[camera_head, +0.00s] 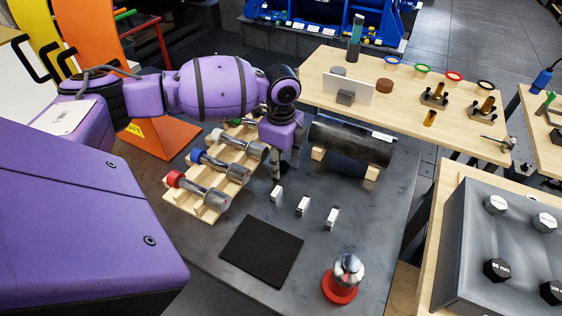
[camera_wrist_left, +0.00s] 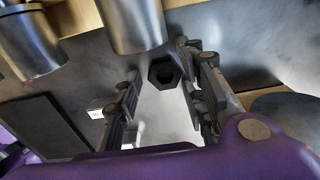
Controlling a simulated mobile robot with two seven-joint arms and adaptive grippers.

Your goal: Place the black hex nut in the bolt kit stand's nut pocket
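The black hex nut (camera_wrist_left: 163,73) shows in the left wrist view, near the tips of my left gripper (camera_wrist_left: 160,62). The fingers are spread on either side of it, and I cannot tell whether either touches it. In the head view my left gripper (camera_head: 284,168) points down between the wooden rack and the dark cylinder; the nut is hidden there. I cannot surely pick out the bolt kit stand or its nut pocket. Small fixtures with brass posts and dark parts (camera_head: 436,97) stand on the far wooden table. My right gripper is not in view.
A dark cylinder (camera_head: 350,143) lies on wooden blocks. Several small white blocks (camera_head: 302,206), a black mat (camera_head: 262,250) and a red-based domed part (camera_head: 341,288) occupy the table. A grey box (camera_head: 470,235) stands right.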

